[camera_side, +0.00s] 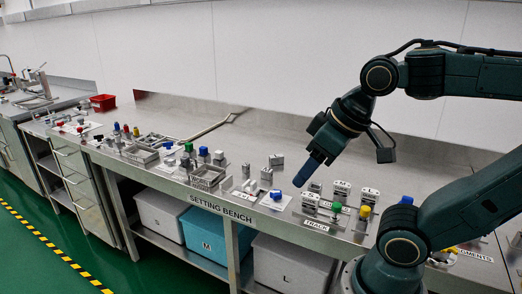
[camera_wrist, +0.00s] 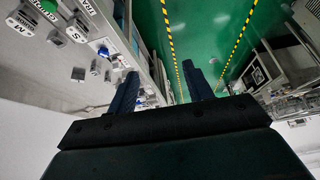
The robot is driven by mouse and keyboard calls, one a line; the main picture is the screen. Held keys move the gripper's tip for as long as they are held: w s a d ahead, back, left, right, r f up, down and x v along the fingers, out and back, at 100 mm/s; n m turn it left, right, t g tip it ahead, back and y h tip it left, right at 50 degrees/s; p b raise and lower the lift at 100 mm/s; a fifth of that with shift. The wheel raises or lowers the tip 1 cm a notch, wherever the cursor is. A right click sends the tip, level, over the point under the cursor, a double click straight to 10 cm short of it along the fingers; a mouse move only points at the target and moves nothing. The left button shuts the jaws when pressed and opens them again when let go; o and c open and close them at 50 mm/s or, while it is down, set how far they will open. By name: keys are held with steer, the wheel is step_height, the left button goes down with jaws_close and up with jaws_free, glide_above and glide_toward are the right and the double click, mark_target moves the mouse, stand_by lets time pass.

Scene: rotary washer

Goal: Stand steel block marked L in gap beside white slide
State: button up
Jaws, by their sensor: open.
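My gripper (camera_side: 301,181) hangs above the bench, tilted down and left, with nothing visible in it. In the wrist view its two dark blue fingers (camera_wrist: 160,70) are spread apart. Several small steel blocks stand on the bench to its left, including a wider one (camera_side: 276,160) and a narrower one (camera_side: 266,175). I cannot read an L on any of them. White slide-like blocks (camera_side: 340,188) (camera_side: 310,202) stand at the area labelled TRACK, below and right of the gripper. The gap beside a slide is too small to make out.
A blue knob on a white plate (camera_side: 276,198) and green and yellow knobs (camera_side: 364,212) stand near the front edge. A steel open-topped tray (camera_side: 207,176) and more coloured knobs crowd the left. The bench behind the blocks is mostly clear. Lidded bins (camera_side: 290,264) sit below.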

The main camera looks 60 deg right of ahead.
steer(key=w+d+r+m+g, duration=0.1)
steer(key=w+d+r+m, duration=0.1)
steer(key=w+d+m, duration=0.3)
steer(key=w+d+r+m+g+h, duration=0.1)
steer(key=w+d+r+m, duration=0.15)
steer(key=w, duration=0.55)
steer(key=w+d+r+m+g, duration=0.1)
steer(key=w+d+r+m, duration=0.2)
steer(key=w+d, duration=0.25)
steer(key=m+g+y, duration=0.1)
steer(key=m+g, duration=0.2)
steer(key=m, duration=1.3)
glide_above(277, 155)
step_height(277, 155, down, 19)
steer(key=shift+a+f, duration=0.15)
steer(key=shift+f, duration=2.1)
steer(key=shift+a+f, duration=0.1)
steer(key=shift+f, duration=2.15)
steer(key=shift+f, duration=2.6)
